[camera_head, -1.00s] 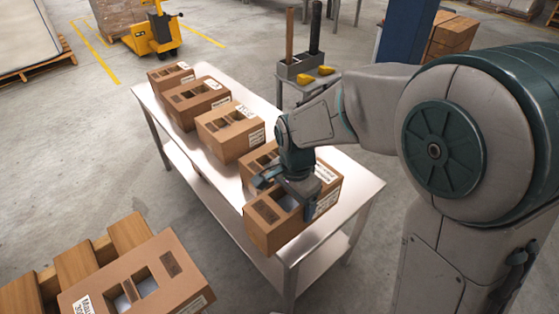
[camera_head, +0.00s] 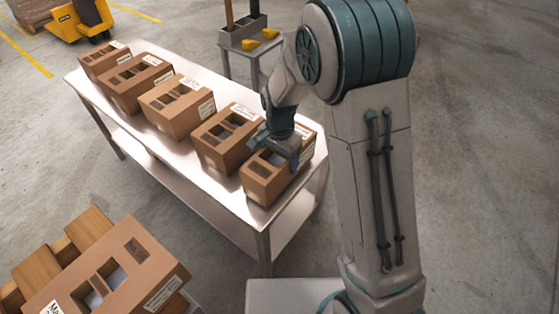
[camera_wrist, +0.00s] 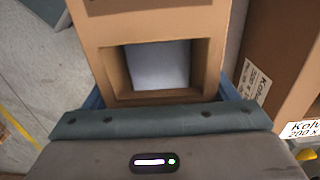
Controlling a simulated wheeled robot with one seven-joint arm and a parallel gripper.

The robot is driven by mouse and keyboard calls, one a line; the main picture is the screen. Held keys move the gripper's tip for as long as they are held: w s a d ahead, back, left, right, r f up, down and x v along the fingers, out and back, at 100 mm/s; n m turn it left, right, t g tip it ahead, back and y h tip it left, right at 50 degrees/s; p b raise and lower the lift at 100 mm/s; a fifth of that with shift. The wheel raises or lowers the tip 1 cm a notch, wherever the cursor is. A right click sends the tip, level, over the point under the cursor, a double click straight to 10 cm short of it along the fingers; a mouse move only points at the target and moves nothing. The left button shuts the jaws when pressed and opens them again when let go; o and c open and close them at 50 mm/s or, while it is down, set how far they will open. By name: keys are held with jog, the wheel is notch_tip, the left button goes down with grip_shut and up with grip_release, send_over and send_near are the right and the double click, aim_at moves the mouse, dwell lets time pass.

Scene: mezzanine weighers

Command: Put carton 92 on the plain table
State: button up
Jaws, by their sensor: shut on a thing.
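My gripper (camera_head: 280,147) is shut on the brown carton (camera_head: 262,182) at the near end of the metal table (camera_head: 225,187). In the wrist view this held carton (camera_wrist: 155,28) fills the upper middle, its square opening showing something pale inside, with blue jaw parts on both sides. The carton looks upright. I cannot tell whether it touches the tabletop. I can read no number 92 on any carton, so I cannot confirm which one it is.
Several similar cartons stand in a row, the nearest neighbour (camera_head: 222,150) close beside the held one. Another carton (camera_head: 118,272) lies on wooden slats (camera_head: 88,228) at lower left. A small stand (camera_head: 243,42) with yellow items is behind. Open floor lies right.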

jog(key=shift+f, duration=0.55)
jog(key=shift+f, duration=0.2)
jog(key=o, duration=1.6)
jog(key=shift+o, duration=0.2)
notch_tip(320, 180, up, 11)
jog(key=shift+r+p, duration=0.1)
jog(key=shift+p, duration=0.75)
jog(key=shift+r, duration=0.6)
jog(key=shift+s+d+r, duration=0.1)
jog(key=shift+d+r, duration=0.05)
jog(key=s+d+r+n+t, duration=0.1)
jog(key=s+d+r+n, duration=0.2)
jog(key=s+d, duration=0.4)
jog(key=s+d+r+n+t, duration=0.1)
jog(key=s+d+r+n, duration=0.2)
jog(key=s+d, duration=0.4)
jog(key=s+n, duration=0.1)
jog(key=s, duration=0.4)
jog(key=shift+r+n, duration=0.3)
jog(key=shift+r, duration=0.05)
